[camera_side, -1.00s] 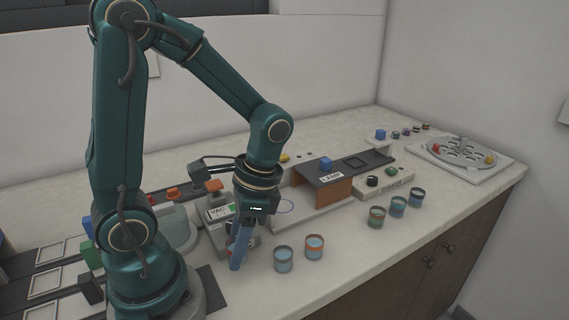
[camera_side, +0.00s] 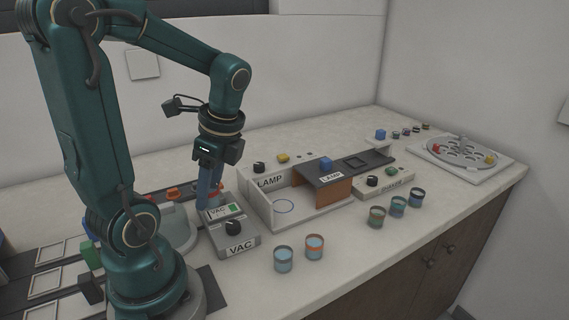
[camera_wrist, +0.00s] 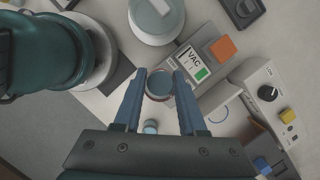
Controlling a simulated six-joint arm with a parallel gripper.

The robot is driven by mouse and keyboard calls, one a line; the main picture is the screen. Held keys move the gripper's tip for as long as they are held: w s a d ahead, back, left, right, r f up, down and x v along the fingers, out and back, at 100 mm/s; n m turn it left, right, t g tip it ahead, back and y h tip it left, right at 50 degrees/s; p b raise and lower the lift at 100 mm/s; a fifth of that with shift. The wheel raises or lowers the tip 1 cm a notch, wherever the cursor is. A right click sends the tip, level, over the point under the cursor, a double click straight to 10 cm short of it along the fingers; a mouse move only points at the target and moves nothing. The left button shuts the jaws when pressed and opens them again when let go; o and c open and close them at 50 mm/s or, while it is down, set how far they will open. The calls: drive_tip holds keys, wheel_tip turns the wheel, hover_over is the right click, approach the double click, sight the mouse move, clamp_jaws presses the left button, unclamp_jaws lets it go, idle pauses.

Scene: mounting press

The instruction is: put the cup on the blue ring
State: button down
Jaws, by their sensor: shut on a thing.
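My gripper (camera_side: 203,207) is over the VAC box in the side view, fingers pointing down. In the wrist view my gripper (camera_wrist: 160,84) is shut on a cup (camera_wrist: 159,86), a round glass with a dark rim and bluish contents, seen from above. In the side view I cannot make this cup out behind the fingers. The blue ring (camera_side: 283,206) is a thin outline on the pale floor of the LAMP stand, to the right of my gripper. The ring also shows in the wrist view (camera_wrist: 219,114), right of the held cup. Nothing stands on it.
The VAC box (camera_side: 234,243) has a dark knob. The LAMP stand has a wall and a dark roof (camera_side: 342,165) beside the ring. Two cups (camera_side: 284,259) (camera_side: 314,247) stand at the front; three more (camera_side: 398,206) stand right. A round tray (camera_side: 461,151) is far right.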

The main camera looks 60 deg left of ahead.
drive_tip(key=w+a+m+t+y, duration=0.1)
drive_tip(key=w+a+m+t, duration=0.1)
drive_tip(key=w+a+m, duration=0.5)
drive_tip(key=m+t, duration=0.2)
drive_tip(key=m, duration=0.4)
hover_over(282, 203)
drive_tip(key=d, duration=0.1)
drive_tip(key=f, duration=0.6)
drive_tip(key=shift+s, duration=0.2)
drive_tip(key=shift+f, duration=1.8)
drive_tip(key=shift+f, duration=0.1)
drive_tip(key=shift+c, duration=2.4)
unclamp_jaws()
